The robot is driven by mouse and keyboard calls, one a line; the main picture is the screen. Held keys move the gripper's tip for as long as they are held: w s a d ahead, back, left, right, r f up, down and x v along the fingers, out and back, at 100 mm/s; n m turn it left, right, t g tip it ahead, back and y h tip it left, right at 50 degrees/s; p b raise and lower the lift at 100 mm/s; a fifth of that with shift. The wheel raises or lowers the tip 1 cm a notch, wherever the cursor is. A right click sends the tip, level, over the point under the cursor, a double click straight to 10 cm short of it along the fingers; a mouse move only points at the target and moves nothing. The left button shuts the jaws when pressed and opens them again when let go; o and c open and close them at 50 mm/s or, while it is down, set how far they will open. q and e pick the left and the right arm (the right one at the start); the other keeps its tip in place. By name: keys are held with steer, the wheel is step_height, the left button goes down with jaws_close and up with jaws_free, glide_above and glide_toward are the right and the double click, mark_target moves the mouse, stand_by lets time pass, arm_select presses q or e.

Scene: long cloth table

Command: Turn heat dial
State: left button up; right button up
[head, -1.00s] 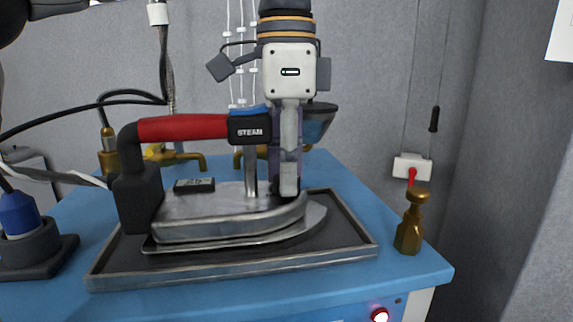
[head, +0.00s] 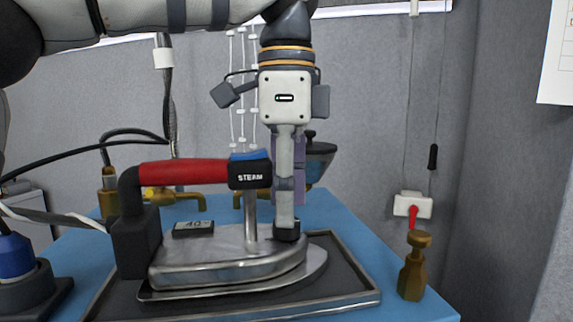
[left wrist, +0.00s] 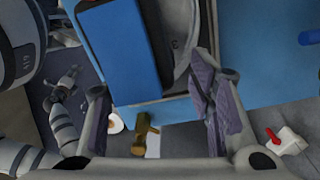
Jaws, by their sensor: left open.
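The iron (head: 215,262) has a silvery metal body, a red handle and a black block with a blue top (head: 250,170) marked STEAM. It rests on a dark tray (head: 371,302). My left gripper (head: 287,228) points down at the iron's right part, close to the post under the STEAM block. In the left wrist view its two purple-padded fingers (left wrist: 160,105) stand apart, open, with the blue top (left wrist: 120,50) beyond them. I cannot make out the heat dial; the fingers may hide it. What looks like my right gripper (left wrist: 65,85) is small in the left wrist view.
A small display (head: 193,229) sits left of the STEAM block. A brass valve (head: 413,270) stands at the right table edge, before a white wall box (head: 413,205) with a red lever.

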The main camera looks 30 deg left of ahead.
arm_select(q)
step_height(320, 180, up, 10)
stand_by(0.3)
step_height(320, 180, down, 12)
steer(key=n, duration=0.3)
steer(key=shift+s+n, duration=0.1)
steer(key=shift+n, duration=0.2)
jaws_close()
